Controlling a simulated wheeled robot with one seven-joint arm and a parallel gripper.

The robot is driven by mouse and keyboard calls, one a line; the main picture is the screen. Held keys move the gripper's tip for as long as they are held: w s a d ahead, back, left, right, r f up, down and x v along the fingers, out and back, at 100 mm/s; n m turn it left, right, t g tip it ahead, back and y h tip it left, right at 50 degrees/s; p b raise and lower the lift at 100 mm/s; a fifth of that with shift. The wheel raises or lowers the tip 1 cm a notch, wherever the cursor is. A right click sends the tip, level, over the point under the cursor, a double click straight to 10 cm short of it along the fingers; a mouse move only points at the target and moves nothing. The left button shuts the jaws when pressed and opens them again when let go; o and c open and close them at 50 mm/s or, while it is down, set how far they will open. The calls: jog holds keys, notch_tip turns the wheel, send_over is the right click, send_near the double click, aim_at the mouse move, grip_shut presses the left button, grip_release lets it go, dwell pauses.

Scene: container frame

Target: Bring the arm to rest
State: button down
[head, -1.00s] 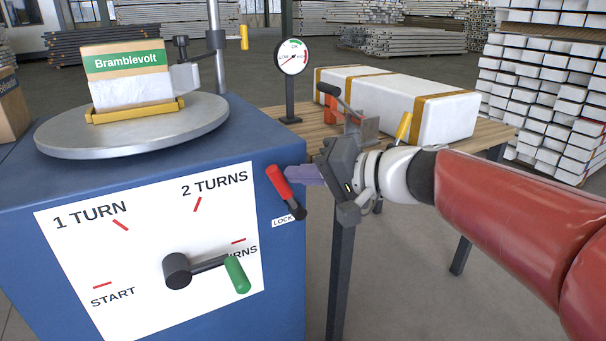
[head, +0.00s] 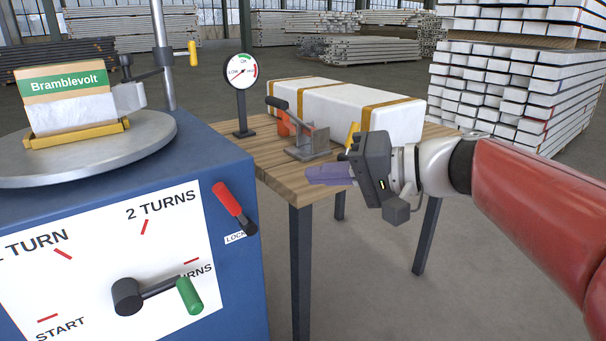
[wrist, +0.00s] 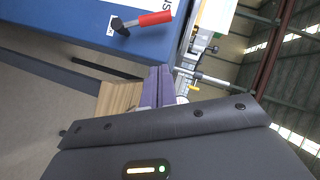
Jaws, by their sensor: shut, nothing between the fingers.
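My gripper (head: 328,174) is shut and empty, its purple fingers pointing left in front of the wooden table's near edge in the head view. The fingers (wrist: 157,88) also show together in the wrist view. My red and white arm reaches in from the right. The blue cabinet (head: 226,168) stands to the left, apart from my gripper. It carries a red lock lever (head: 229,201) and a crank with a green handle (head: 189,296), which points near the third mark on the dial plate. The red lever also shows in the wrist view (wrist: 148,20).
A Bramblevolt box (head: 68,90) sits on the round turntable (head: 150,145) atop the cabinet. The wooden table (head: 262,157) holds a gauge (head: 241,72), a clamp-like tool (head: 308,148) and a long white strapped package (head: 345,108). Stacked white beams (head: 500,90) stand behind. The floor at front right is clear.

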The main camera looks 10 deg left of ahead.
jog(key=shift+d, duration=0.15)
jog(key=s+d+f+m+t+h+p, duration=0.1)
jog(key=s+d+f+h+p, duration=0.2)
jog(key=s+d+h, duration=0.2)
jog(key=s+d+f+m+t+h+p, duration=0.1)
jog(key=s+d+f+h+p, duration=0.2)
jog(key=d, duration=0.7)
jog(key=s+d+f+t+h+p, duration=0.1)
jog(key=s+d+f+h+p, duration=0.3)
jog(key=s+d+h, duration=0.2)
jog(key=shift+s+d+m+h+p, duration=0.35)
jog(key=shift+s+d+m+h, duration=0.05)
jog(key=shift+d, duration=0.65)
